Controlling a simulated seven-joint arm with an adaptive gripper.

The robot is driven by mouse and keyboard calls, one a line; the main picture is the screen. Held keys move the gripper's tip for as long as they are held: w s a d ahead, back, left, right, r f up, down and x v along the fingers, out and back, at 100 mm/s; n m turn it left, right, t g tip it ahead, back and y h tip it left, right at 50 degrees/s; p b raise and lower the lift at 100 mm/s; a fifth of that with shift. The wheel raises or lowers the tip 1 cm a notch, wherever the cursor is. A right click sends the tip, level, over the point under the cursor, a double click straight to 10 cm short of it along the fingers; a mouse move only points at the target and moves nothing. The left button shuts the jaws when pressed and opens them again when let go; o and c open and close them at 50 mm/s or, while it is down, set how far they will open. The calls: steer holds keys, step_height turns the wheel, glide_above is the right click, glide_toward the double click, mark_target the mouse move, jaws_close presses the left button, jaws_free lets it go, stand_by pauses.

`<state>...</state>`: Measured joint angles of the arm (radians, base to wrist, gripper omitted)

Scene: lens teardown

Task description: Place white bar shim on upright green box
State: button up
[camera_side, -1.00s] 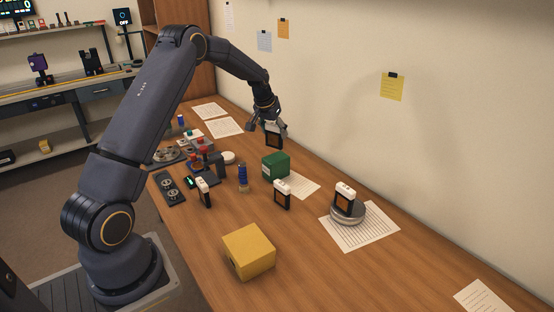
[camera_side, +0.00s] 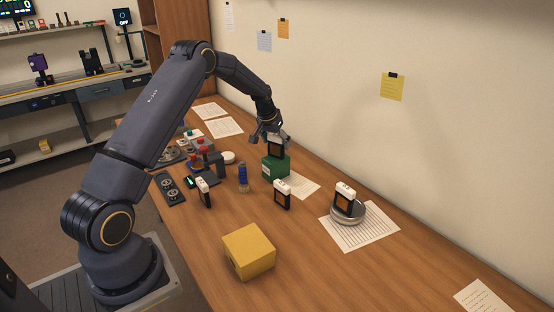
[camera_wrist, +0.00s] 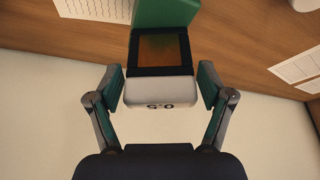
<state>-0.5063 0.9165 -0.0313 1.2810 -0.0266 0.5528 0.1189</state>
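A white bar shim, a white bar marked 0.5 with a black-framed amber window, is held in my gripper (camera_side: 270,132). In the wrist view the white bar (camera_wrist: 160,91) sits between the two finger pads of my gripper (camera_wrist: 161,88), which appear to touch its ends. The upright green box (camera_side: 276,169) stands on the table, and the shim's black frame (camera_side: 275,149) is at its top face. I cannot tell whether the shim rests on it. In the wrist view the box (camera_wrist: 165,12) shows beyond the frame.
Similar white-topped pieces stand on the table (camera_side: 282,195) (camera_side: 204,192) and on a round silver scale (camera_side: 348,213) over paper. A yellow box (camera_side: 249,251) is nearer. A blue cylinder (camera_side: 242,177) and cluttered parts lie left of the green box. The right-hand table is mostly clear.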

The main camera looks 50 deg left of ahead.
steer(key=shift+o, duration=0.4)
steer(key=shift+r, duration=0.15)
steer(key=v, duration=1.2)
steer(key=s+d+r+m, duration=0.1)
steer(key=s+d+r, duration=0.45)
steer(key=d, duration=0.25)
steer(key=s+d+r+m, duration=0.1)
steer(key=s+d+r, duration=0.4)
steer(key=d+r, duration=0.15)
steer(key=s+d+f+m+h, duration=0.1)
steer(key=s+d, duration=0.4)
steer(key=s, duration=0.5)
steer(key=s+d+m+t, duration=0.1)
steer(key=s+d, duration=0.5)
steer(key=s, duration=0.3)
steer(key=shift+s+d+f+m+h, duration=0.3)
steer(key=shift+s+d+f+h, duration=0.05)
steer(key=shift+f+h, duration=0.05)
